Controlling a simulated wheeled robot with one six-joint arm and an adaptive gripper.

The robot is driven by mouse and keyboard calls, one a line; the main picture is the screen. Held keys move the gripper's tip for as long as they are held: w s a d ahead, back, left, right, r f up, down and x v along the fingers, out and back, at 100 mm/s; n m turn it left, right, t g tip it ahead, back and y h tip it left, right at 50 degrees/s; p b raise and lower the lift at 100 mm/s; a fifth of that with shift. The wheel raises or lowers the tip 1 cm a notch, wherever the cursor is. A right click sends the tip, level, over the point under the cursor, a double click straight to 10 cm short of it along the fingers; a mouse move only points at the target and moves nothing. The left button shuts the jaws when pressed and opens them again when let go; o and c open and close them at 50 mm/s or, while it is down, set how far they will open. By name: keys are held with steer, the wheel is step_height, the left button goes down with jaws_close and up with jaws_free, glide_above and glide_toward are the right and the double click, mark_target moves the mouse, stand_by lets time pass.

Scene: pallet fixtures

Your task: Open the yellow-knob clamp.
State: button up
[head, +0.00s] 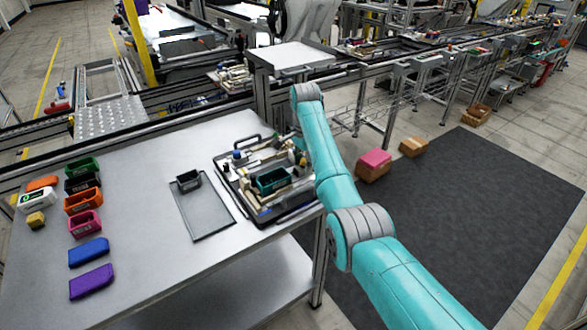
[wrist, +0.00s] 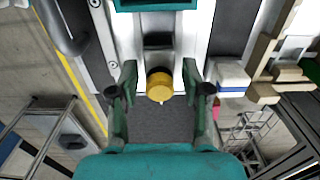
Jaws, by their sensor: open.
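The yellow knob (wrist: 160,86) of the clamp shows in the middle of the wrist view. My gripper (wrist: 160,76) is open, with one dark green finger on each side of the knob. Gaps show between the knob and both fingers. In the head view the pallet fixture (head: 236,186) lies on the right end of the table, with a dark green bin (head: 272,180) in it. My arm hides the fixture's right side there. I cannot make out the yellow knob in the head view.
A grey plate (head: 205,214) with a small dark bin (head: 188,180) lies left of the fixture. Several coloured bins and lids, including a purple lid (head: 91,282), lie at the table's left. The table's front middle is clear. A conveyor runs behind.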

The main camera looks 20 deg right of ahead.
steer(key=shift+r, duration=4)
steer(key=shift+s, duration=0.1)
